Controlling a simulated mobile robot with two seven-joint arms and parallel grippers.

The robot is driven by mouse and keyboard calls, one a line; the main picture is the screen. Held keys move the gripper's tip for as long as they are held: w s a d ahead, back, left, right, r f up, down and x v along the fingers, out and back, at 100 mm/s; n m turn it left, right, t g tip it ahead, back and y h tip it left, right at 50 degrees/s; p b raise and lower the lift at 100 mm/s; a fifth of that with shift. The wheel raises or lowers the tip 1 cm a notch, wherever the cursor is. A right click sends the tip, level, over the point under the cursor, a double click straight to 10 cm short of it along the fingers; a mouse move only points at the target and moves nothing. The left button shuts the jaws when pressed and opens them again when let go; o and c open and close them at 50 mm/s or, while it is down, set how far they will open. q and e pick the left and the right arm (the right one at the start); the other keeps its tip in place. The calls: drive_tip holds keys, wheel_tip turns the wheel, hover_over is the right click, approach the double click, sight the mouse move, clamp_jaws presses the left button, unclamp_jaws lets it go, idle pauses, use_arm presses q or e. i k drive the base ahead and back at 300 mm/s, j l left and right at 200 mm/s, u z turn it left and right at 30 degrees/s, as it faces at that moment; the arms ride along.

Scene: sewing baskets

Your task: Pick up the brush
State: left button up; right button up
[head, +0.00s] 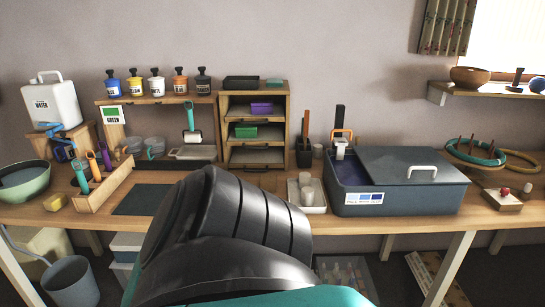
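No thing is certain to be the brush. A black-handled tool (340,119) with a white lower end stands upright at the left end of the blue vat, by an orange frame. A dark cup (304,156) at the back of the bench holds upright brown and black handles; their lower ends are hidden. A wooden caddy (103,189) at the left holds several tools with teal, orange and purple handles. A teal-handled roller-like tool (190,117) stands above a tray. Neither of my grippers shows. A large black link of my arm fills the lower middle and hides the bench's front there.
The grey-blue vat (395,200) has a lid with a white handle. A white tray (307,196) with cups stands left of it. Wooden shelves (253,122) stand at the back. A green bowl (23,182) is far left. A dark mat (140,200) lies bare.

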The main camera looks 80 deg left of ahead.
sight(83, 185)
drive_tip(key=u, duration=3.85)
